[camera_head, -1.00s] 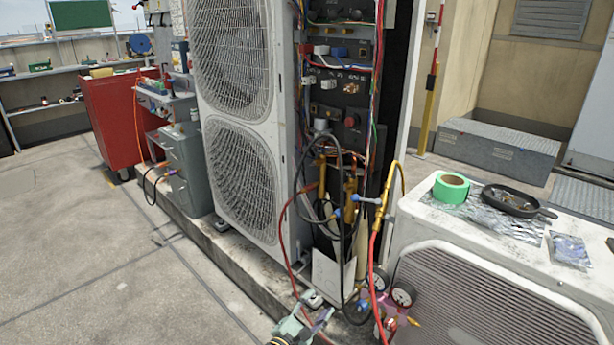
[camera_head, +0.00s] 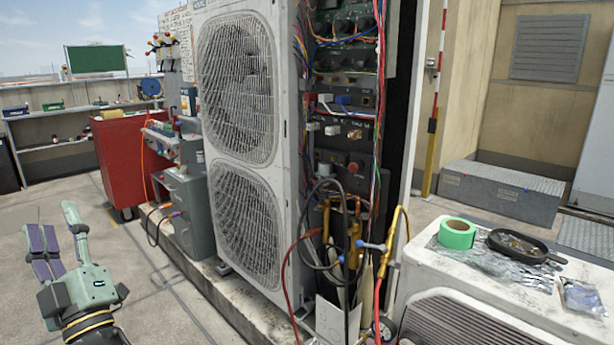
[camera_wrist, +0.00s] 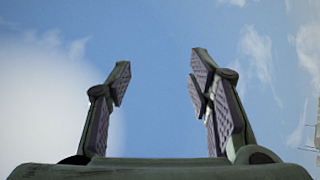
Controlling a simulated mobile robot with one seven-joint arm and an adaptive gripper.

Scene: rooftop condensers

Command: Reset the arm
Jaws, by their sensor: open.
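My gripper (camera_head: 58,232) is at the lower left of the head view, raised over the concrete floor with its fingers pointing up. Its two fingers are spread apart with nothing between them. In the wrist view the open fingers (camera_wrist: 163,85) stand against blue sky with some cloud, and the space between the pads is empty. The gripper is left of the tall condenser unit (camera_head: 283,180) and apart from it. Most of my arm is out of the frame.
A red cabinet (camera_head: 125,165) and a grey cabinet (camera_head: 188,205) stand beyond my gripper. Hoses (camera_head: 376,270) hang at the condenser's open side. A low white unit (camera_head: 425,268) at right carries green tape (camera_head: 457,233) and a black pan (camera_head: 520,246). Floor at left is open.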

